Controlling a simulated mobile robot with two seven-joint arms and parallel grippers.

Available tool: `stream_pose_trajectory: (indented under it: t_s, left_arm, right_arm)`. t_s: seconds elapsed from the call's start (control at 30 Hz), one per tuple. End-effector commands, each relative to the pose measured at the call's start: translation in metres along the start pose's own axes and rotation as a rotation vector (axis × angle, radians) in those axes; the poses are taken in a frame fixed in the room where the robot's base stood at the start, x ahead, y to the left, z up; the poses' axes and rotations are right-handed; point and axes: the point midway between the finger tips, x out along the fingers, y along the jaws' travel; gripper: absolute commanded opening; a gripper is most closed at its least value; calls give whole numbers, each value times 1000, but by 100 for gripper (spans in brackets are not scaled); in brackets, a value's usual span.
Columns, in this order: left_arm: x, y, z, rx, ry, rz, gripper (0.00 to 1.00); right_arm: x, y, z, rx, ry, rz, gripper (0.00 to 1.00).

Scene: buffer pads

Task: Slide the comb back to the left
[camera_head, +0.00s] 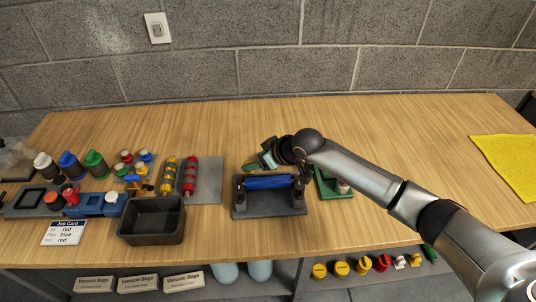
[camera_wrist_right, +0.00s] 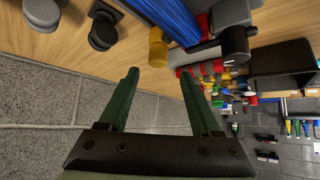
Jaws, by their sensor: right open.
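My right gripper (camera_head: 264,160) is open behind the left part of the blue roller (camera_head: 268,182), which lies across a dark stand (camera_head: 270,208). In the right wrist view its two green fingers (camera_wrist_right: 159,71) are apart with nothing between them. A small yellow piece (camera_head: 249,167) shows beside the gripper in the head view. It may be the comb's handle; I cannot make out the comb itself. My left gripper is not in view.
A dark bin (camera_head: 152,220) stands left of the stand. Yellow and red rollers (camera_head: 190,176) lie on a grey plate, with several bottles (camera_head: 95,163) farther left. A green fixture (camera_head: 333,186) is close on the right. The table behind is clear; a yellow cloth (camera_head: 508,165) lies far right.

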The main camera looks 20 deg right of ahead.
Motion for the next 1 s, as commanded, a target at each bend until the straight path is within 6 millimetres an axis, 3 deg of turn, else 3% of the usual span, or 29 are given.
stream_pose_trajectory:
  t_s: [0.2, 0.4, 1.0]
  left_arm:
    - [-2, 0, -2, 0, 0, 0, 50]
    - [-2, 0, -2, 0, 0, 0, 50]
    - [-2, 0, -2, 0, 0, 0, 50]
  right_arm:
    - [-38, 0, 0, -3, 0, 1, 65]
    - [-60, 0, 0, -1, 0, 0, 65]
    - [-65, -1, 0, -1, 1, -1, 65]
